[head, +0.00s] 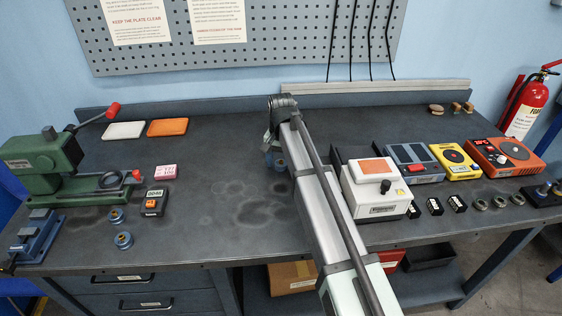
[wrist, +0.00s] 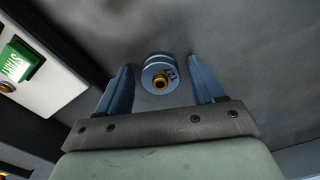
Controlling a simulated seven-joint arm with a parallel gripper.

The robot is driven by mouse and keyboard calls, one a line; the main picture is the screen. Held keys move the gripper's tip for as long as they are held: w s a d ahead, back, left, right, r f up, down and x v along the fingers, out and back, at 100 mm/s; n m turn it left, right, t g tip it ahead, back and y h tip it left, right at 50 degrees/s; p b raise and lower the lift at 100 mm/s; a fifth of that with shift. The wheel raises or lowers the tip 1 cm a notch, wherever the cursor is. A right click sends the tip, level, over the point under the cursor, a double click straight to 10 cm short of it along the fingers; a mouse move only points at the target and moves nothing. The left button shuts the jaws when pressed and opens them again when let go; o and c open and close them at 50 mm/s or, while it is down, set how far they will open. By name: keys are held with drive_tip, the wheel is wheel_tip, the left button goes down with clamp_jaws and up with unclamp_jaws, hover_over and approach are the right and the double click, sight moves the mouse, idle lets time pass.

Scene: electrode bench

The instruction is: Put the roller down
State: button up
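A blue roller (wrist: 158,68) with a brass-coloured centre and a dark printed number shows in the wrist view. It is between my two fingertips, with a narrow gap visible on each side. My gripper (wrist: 160,85) is open around it and not closed on it. In the head view my gripper (head: 272,150) is over the middle of the bench, mostly hidden behind my own arm. A small blue part of the roller (head: 280,163) shows beside the arm there. Whether the roller's underside touches the bench is hidden.
Two similar blue rollers (head: 123,240) stand at the left near a small orange-button device (head: 153,203) and a green press (head: 45,160). A white box with an orange top (head: 375,190) stands right of my arm. The bench (head: 225,190) is clear left of my arm.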

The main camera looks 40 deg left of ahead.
sight(281, 161)
wheel_tip(281, 161, up, 12)
drive_tip(key=shift+f, duration=0.2)
drive_tip(key=shift+o, duration=0.5)
drive_tip(key=shift+r, duration=0.4)
